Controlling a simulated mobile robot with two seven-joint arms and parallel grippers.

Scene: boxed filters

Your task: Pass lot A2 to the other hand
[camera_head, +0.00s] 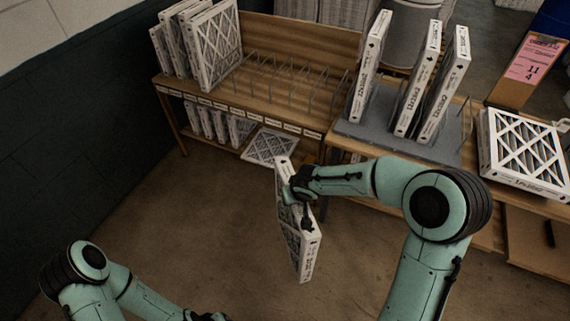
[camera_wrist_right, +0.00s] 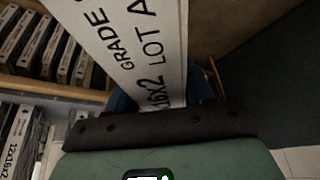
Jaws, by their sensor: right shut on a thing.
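A white-framed filter (camera_head: 303,250) with lettering on its edge hangs upright and slightly tilted over the floor, in front of the shelf. My right gripper (camera_head: 297,200) is shut on it at its upper part. In the right wrist view the held filter's edge (camera_wrist_right: 150,45) reads "GRADE" and "LOT A"; the character after the A is cut off or hidden. My left gripper (camera_head: 208,316) only just shows at the bottom edge of the head view, low and apart from the filter. Its fingers are cut off.
A wooden shelf (camera_head: 300,50) with wire dividers holds several filters at its left end and more below. A grey rack (camera_head: 355,132) to the right holds three upright filters. Another filter (camera_head: 522,150) lies flat at far right, near a pink sign (camera_head: 535,62).

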